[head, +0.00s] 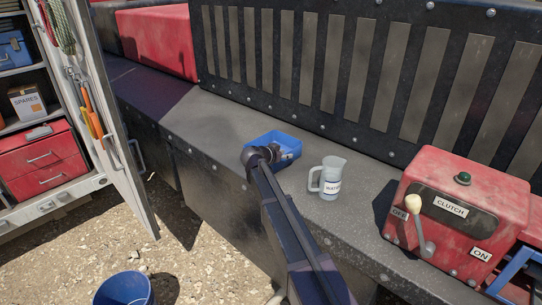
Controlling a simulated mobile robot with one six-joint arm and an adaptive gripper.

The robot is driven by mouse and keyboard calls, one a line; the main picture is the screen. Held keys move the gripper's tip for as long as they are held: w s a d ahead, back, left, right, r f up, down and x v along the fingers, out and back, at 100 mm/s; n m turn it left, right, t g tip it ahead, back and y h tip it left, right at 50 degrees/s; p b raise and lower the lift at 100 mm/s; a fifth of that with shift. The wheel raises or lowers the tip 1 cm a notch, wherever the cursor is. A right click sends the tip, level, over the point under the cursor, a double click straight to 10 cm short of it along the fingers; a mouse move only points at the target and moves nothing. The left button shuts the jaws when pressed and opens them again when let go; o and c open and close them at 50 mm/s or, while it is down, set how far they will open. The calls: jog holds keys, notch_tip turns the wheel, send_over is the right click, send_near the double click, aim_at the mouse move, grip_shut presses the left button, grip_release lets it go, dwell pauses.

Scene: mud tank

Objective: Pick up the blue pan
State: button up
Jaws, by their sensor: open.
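The blue pan (275,137), a shallow rectangular tray, sits on the grey ledge (215,132) near the middle of the head view. My arm reaches up from the bottom of the picture and covers the pan's near left part. The end of my arm with my gripper (287,154) is at the pan's near side, small and dark against it. Its fingers are hard to make out, and I cannot tell whether they touch the pan. The pan appears to rest flat on the ledge.
A clear jug (329,178) with a label stands on the ledge, right of the pan. A red clutch box (456,215) with a lever is farther right. A slatted black wall (380,75) rises behind. An open cabinet (35,120) and a blue bucket (124,289) are at left.

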jog(key=shift+c, duration=0.2)
grip_shut()
jog(key=shift+r, duration=0.1)
notch_tip(320, 180, up, 3)
jog(key=p, duration=0.3)
jog(key=shift+f, duration=0.2)
jog(key=s+d+r+p, duration=0.1)
jog(key=s+r+p, duration=0.1)
jog(key=s, duration=1.4)
jog(key=shift+d, duration=0.3)
jog(key=shift+r, duration=0.1)
